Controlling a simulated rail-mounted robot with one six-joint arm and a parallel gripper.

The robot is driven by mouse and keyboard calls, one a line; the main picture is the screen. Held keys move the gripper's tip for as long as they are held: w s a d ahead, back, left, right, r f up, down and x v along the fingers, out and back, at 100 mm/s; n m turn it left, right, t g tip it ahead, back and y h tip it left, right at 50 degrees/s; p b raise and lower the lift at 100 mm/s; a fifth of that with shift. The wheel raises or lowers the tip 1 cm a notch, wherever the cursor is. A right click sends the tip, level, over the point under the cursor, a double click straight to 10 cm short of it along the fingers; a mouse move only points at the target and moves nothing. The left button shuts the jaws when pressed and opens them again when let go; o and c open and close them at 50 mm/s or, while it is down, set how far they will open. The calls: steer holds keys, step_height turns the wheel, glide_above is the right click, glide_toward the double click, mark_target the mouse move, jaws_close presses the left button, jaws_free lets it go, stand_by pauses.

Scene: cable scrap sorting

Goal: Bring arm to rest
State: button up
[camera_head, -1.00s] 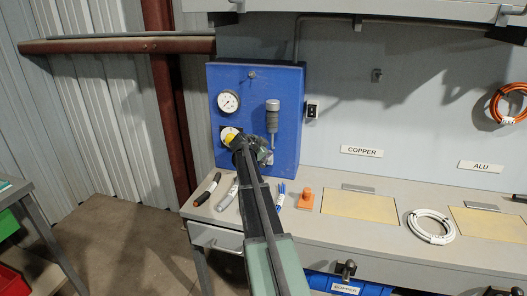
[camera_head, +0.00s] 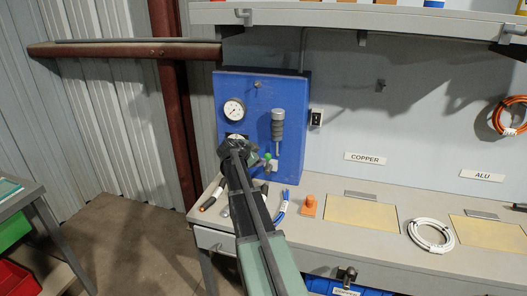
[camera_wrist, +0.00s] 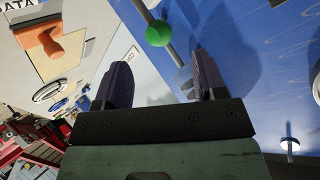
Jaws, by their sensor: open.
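My arm reaches from the bottom of the head view toward the blue panel (camera_head: 295,95) at the back of the bench. My gripper (camera_head: 262,158) is at the panel's lower part, with its tips partly hidden by the wrist. In the wrist view my gripper (camera_wrist: 162,78) has two dark fingers spread apart with nothing between them. A green ball knob (camera_wrist: 159,33) on a rod stands just beyond the fingers, by the blue panel. The green knob also shows beside the wrist in the head view (camera_head: 267,156).
The panel carries a gauge (camera_head: 234,110) and a grey cylinder (camera_head: 278,124). Cable pieces, partly behind my arm, an orange block (camera_head: 309,205) and a white cable coil (camera_head: 430,235) lie on the bench (camera_head: 330,236). A side table (camera_head: 22,192) stands at left. Floor between is clear.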

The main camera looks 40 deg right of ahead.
steer(key=shift+s+a+r, duration=0.1)
steer(key=shift+a+r, duration=0.1)
steer(key=shift+a, duration=0.2)
steer(key=s+a+f+n+y, duration=0.2)
steer(key=s+a+n, duration=0.5)
steer(key=a, duration=0.8)
steer(key=s+a+f+n+g+y, duration=0.1)
steer(key=s+a+f+n+y, duration=0.2)
steer(key=a, duration=1.2)
steer(key=s+a+f+n+g+y, duration=0.1)
steer(key=s+a+f+n+y, duration=0.2)
steer(key=s+a+n+y, duration=0.3)
steer(key=s+a+n, duration=0.5)
steer(key=a+n, duration=0.1)
steer(key=a, duration=0.3)
